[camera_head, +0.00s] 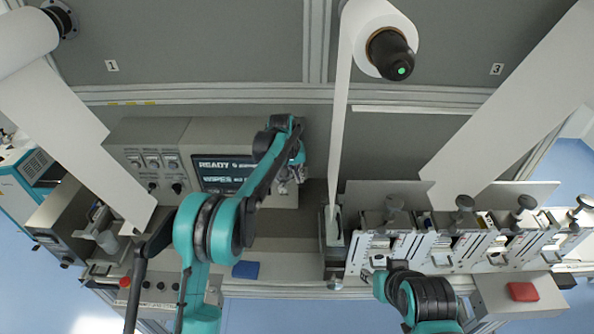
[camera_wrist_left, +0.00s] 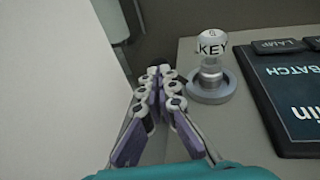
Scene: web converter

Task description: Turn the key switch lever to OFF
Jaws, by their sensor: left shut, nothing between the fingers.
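The key switch (camera_wrist_left: 211,87) shows in the left wrist view as a round silver base with a short metal stem, beside the dark display. A pale piece marked KEY (camera_wrist_left: 212,43) shows just above it; I cannot read an OFF mark or tell the lever's setting. My left gripper (camera_wrist_left: 165,78) is shut and empty, its fingertips just left of the switch and seemingly apart from it. In the head view my left gripper (camera_head: 292,174) is at the right side of the control box, where the switch is hard to make out. My right gripper (camera_head: 390,266) is small and partly hidden.
The display (camera_head: 222,172) reading READY is on the grey control box (camera_head: 228,130). A white web (camera_head: 340,110) hangs to its right from a roll. Clamp stations (camera_head: 455,235) line the right. A red block (camera_head: 522,291) and a blue block (camera_head: 245,269) lie nearer.

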